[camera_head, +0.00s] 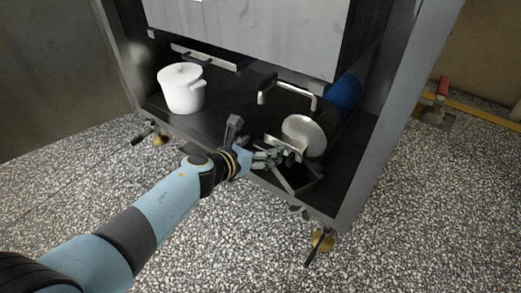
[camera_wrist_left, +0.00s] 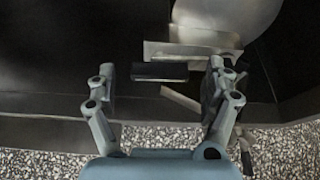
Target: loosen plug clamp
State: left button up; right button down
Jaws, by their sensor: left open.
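A round pale metal plug (camera_head: 303,135) sits at the front right of the dark machine bay, and its lower part also shows at the top of the left wrist view (camera_wrist_left: 222,14). A flat metal clamp bar (camera_wrist_left: 190,49) lies just in front of the plug. A small dark block (camera_wrist_left: 160,72), perhaps part of the clamp, shows between my fingertips. My left gripper (camera_head: 282,157) is at the front edge of the bay, close to the plug. In the left wrist view its fingers (camera_wrist_left: 160,88) are apart, either side of the block. Contact cannot be told. My right gripper is out of view.
A white lidded pot (camera_head: 182,90) stands in the bay at the left. A bent metal handle (camera_head: 287,93) is behind the plug, with a blue cylinder (camera_head: 345,92) at the right. The bay's side wall (camera_head: 372,150) is close right. Speckled floor (camera_head: 420,220) lies open in front.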

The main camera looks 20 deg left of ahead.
pick_arm(q)
jog(key=shift+w, duration=0.1)
jog(key=c, duration=1.2)
